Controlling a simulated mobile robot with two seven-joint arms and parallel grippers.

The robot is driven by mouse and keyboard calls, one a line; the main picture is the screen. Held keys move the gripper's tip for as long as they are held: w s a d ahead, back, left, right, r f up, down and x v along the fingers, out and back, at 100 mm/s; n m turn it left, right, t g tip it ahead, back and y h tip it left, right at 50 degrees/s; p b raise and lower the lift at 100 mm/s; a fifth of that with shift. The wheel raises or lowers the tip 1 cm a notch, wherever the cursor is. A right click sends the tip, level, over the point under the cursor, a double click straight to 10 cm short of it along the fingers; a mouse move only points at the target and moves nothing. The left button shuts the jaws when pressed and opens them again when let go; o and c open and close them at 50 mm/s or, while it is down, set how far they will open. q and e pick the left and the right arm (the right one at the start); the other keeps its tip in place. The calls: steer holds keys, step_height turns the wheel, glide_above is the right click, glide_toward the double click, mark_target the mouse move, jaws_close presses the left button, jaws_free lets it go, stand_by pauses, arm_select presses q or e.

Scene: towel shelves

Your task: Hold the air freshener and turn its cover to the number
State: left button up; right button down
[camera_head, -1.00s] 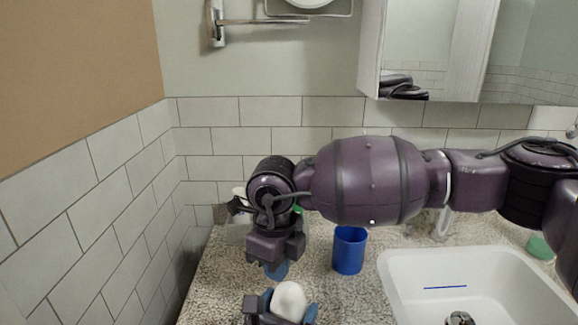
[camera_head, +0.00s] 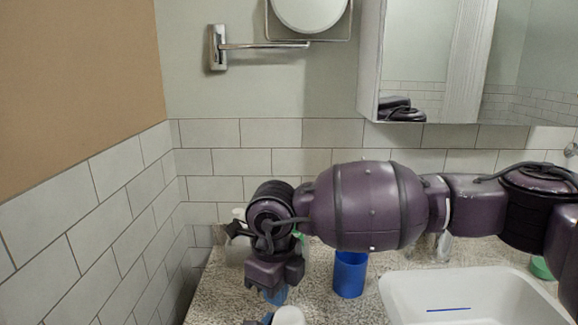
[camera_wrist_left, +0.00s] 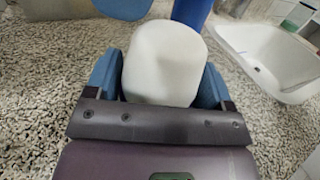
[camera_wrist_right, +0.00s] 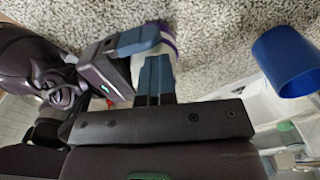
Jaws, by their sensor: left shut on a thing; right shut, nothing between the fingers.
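The white, rounded air freshener (camera_head: 289,316) is at the bottom edge of the head view, mostly cut off. In the left wrist view it (camera_wrist_left: 163,62) stands between the blue fingers of my left gripper (camera_wrist_left: 160,88), which is shut on it. My right gripper (camera_head: 275,296) is above and behind it in the head view, pointing down. In the right wrist view its blue fingers (camera_wrist_right: 154,78) are shut and empty, close beside the air freshener (camera_wrist_right: 163,48), which is largely hidden by fingers. No number on the cover can be read.
A blue cup (camera_head: 349,275) stands on the speckled counter (camera_head: 328,308), right of my right gripper. A white sink (camera_head: 388,288) is further right, with a faucet (camera_head: 444,247) behind it. A tiled wall (camera_head: 95,235) bounds the left. A mirrored cabinet (camera_head: 368,60) hangs above.

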steer(key=shift+s+f, duration=0.3)
steer(key=shift+f, duration=0.3)
steer(key=shift+s+a, duration=0.6)
steer(key=shift+s, duration=0.7)
steer(key=shift+a, duration=0.35)
steer(key=shift+r, duration=0.15)
step_height(320, 180, up, 6)
steer(key=shift+w+a+r, duration=0.15)
steer(key=shift+w, duration=0.1)
stand_by(0.3)
